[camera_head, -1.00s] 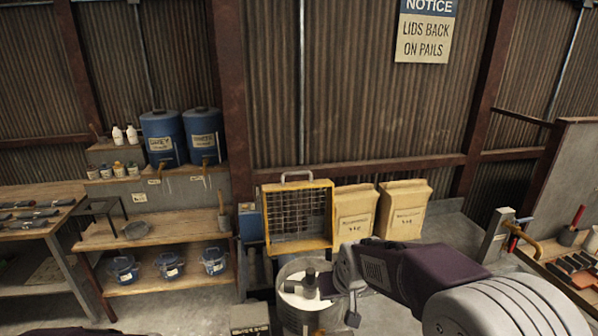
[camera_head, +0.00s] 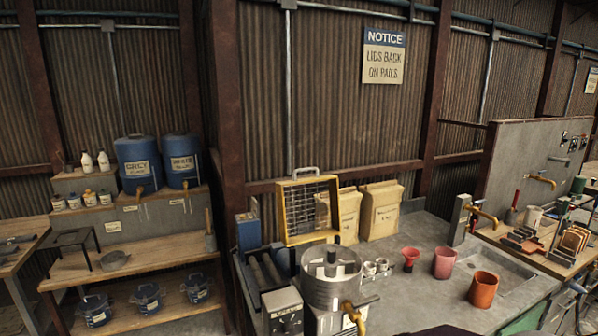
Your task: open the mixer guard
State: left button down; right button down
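The mixer guard (camera_head: 284,212), a yellow frame with a wire mesh and a grey handle on its top edge, stands upright behind the mixer. The steel mixer drum (camera_head: 330,292) is uncovered, with a shaft or paddle showing inside it. A brass tap and a grey control box (camera_head: 283,312) are at its front. Neither gripper is in view. Only a dark sliver, probably my own arm, shows at the bottom edge.
A red funnel (camera_head: 410,257), a pink cup (camera_head: 444,262) and an orange cup (camera_head: 483,289) are right of the drum. A tap (camera_head: 480,212) rises behind them.

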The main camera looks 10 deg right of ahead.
aim_at(334, 182)
jog(key=i+j+z, duration=0.15)
jog(key=j, duration=0.4)
jog(key=i+j+z, duration=0.15)
jog(key=j, duration=0.4)
jog(key=j+z, duration=0.2)
jog(key=j, duration=0.35)
jog(key=i+j+z, duration=0.4)
jog(key=i+j, duration=0.75)
jog(key=j, duration=0.1)
